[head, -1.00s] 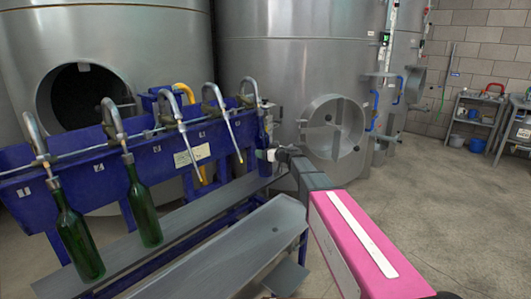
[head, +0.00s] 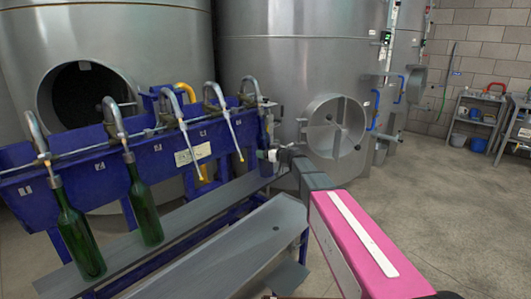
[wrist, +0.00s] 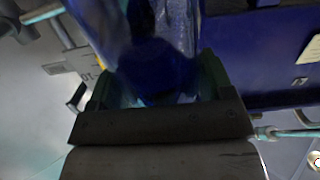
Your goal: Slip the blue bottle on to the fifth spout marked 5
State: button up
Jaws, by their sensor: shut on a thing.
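The blue bottle (wrist: 150,45) fills the upper middle of the wrist view, between the fingers of my gripper (wrist: 157,82). The gripper is shut on it. In the head view my gripper (head: 272,156) is at the right end of the blue filling rack, below the fifth spout (head: 250,86). There the bottle is a small dark blue shape (head: 266,168), mostly hidden by the gripper and rack. Its mouth cannot be made out, so I cannot tell whether the spout is inside it. The number 5 is not readable.
Green bottles hang upright on the first (head: 80,240) and second (head: 144,208) spouts. The third (head: 186,140) and fourth (head: 228,120) spouts are bare. A grey shelf (head: 185,230) runs below the rack. Large steel tanks (head: 290,60) stand behind. Floor on the right is open.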

jog(key=shift+f, duration=0.55)
dwell(0.5)
jog(key=o, duration=1.2)
jog(key=shift+f, duration=0.1)
jog(key=shift+s+d, duration=0.1)
jog(key=shift+d, duration=0.05)
jog(key=v, duration=1.1)
jog(key=s+d+f+m+g+h, duration=0.2)
jog(key=s+d+f+g+h, duration=0.1)
jog(key=s+f, duration=0.5)
jog(key=s+d+f+m+g+h, duration=0.2)
jog(key=s+d+f+g, duration=0.1)
jog(key=s+f, duration=0.4)
jog(key=s+d+f+m+g+h, duration=0.1)
jog(key=s+d+f+m+h, duration=0.1)
jog(key=s+d, duration=0.2)
jog(key=s+d+f+m+g+h, duration=0.1)
jog(key=s+d+f+m+h, duration=0.1)
jog(key=s+d+f+h, duration=0.1)
jog(key=s+d+f+m+g+h, duration=0.2)
jog(key=s+d+h, duration=0.1)
jog(key=s+d, duration=0.2)
jog(key=shift+s+f, duration=0.2)
jog(key=shift+s, duration=0.45)
jog(key=shift+s+f, duration=0.15)
jog(key=shift+s, duration=0.55)
jog(key=shift+a, duration=0.1)
